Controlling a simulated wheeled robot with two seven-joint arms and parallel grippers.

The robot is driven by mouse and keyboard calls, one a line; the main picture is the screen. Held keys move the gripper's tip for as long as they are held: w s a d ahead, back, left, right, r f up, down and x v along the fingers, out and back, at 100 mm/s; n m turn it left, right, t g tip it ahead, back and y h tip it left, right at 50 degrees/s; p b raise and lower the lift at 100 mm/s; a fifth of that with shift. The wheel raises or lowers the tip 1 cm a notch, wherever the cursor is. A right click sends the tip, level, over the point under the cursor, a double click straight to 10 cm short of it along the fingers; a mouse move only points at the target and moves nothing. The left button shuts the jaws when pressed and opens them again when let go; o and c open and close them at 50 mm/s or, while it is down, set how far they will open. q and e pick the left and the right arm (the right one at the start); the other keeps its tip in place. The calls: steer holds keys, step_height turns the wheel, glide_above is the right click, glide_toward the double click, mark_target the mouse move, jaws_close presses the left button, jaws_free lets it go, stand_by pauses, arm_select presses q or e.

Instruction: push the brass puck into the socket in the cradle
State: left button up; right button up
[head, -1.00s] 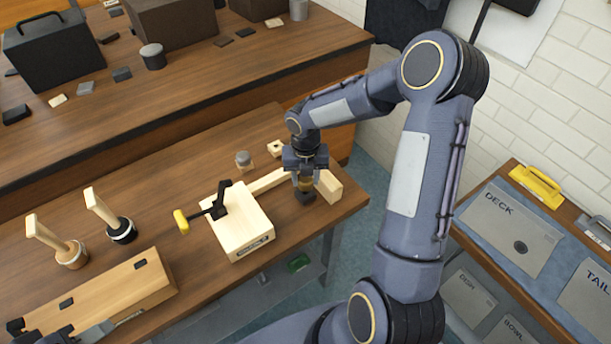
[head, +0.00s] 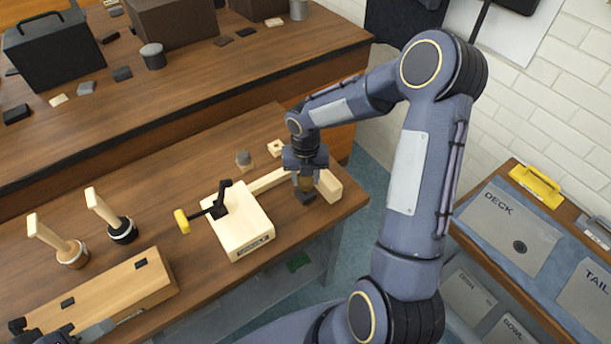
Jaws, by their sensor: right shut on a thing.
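My right gripper (head: 306,178) points down over the right end of the workbench. It is shut on the brass puck (head: 306,184), a small brass-coloured piece that shows between and just below the fingers. A dark block (head: 305,197) is directly under the puck. The pale wooden cradle (head: 329,187) lies around this spot, with a bar running left to a pale wooden block. The socket is hidden by the gripper, so I cannot tell how the puck sits to it. Part of my left arm (head: 60,334) shows at the lower left corner; its fingers cannot be made out.
The pale block (head: 241,226) carries a black clamp (head: 222,200) with a yellow knob (head: 181,221). Wooden-handled tools (head: 110,219) and a long wooden box (head: 100,292) stand at the left. A small grey cylinder (head: 244,160) and a pale holed block (head: 276,147) are behind the bar.

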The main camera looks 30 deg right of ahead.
mark_target(305, 178)
steer(key=shift+r, duration=0.1)
steer(key=shift+f+b, duration=0.9)
steer(key=shift+f, duration=0.8)
steer(key=o, duration=1.2)
step_height(305, 178, up, 8)
steer(key=shift+f, duration=0.1)
stand_by(0.4)
